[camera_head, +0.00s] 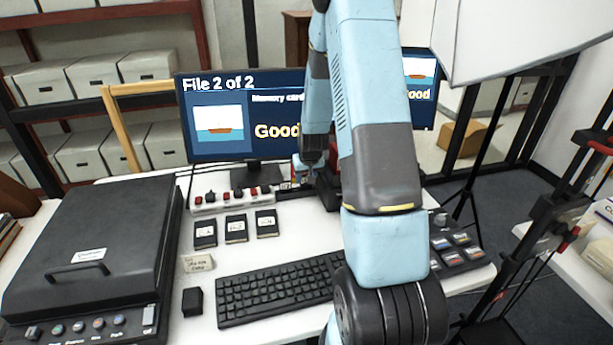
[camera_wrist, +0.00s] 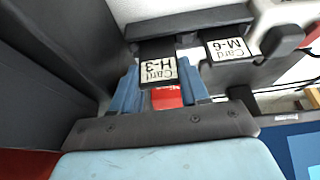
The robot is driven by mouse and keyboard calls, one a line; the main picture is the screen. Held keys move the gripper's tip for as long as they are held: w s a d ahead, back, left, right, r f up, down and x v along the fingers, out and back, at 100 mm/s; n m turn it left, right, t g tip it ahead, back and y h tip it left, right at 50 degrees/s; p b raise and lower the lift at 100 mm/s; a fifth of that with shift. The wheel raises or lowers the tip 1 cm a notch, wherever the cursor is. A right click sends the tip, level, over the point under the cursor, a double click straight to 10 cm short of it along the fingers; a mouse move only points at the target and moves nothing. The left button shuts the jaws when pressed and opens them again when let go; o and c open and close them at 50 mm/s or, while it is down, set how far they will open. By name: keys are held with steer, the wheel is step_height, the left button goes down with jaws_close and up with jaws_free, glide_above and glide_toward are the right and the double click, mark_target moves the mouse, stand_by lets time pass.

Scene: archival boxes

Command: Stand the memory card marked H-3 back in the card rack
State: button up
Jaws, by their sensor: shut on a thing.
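The H-3 memory card (camera_wrist: 158,70), black with a white label that reads upside down, sits between my gripper's blue fingers (camera_wrist: 162,92) in the wrist view. My gripper is shut on it. A red patch (camera_wrist: 166,97) shows between the fingers just below the label. A second card, marked M-6 (camera_wrist: 229,48), stands to the right, apart from H-3. A dark fitting lies by both cards; I cannot tell whether H-3 rests in it. In the head view my gripper (camera_head: 301,172) is low in front of the monitor, and my arm hides much around it.
The monitor (camera_head: 222,150) reads "File 2 of 2" and "Good". Three black labelled pieces (camera_head: 236,228) lie before a switch panel (camera_head: 226,198). A keyboard (camera_head: 277,290) is in front, a large black case (camera_head: 90,250) at left. My arm covers the right middle of the desk.

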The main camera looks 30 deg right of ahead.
steer(key=shift+f, duration=0.5)
steer(key=o, duration=1.2)
steer(key=shift+d, duration=0.1)
steer(key=shift+r, duration=0.15)
steer(key=v, duration=1.3)
steer(key=shift+s+r, duration=0.15)
steer(key=shift+r, duration=0.05)
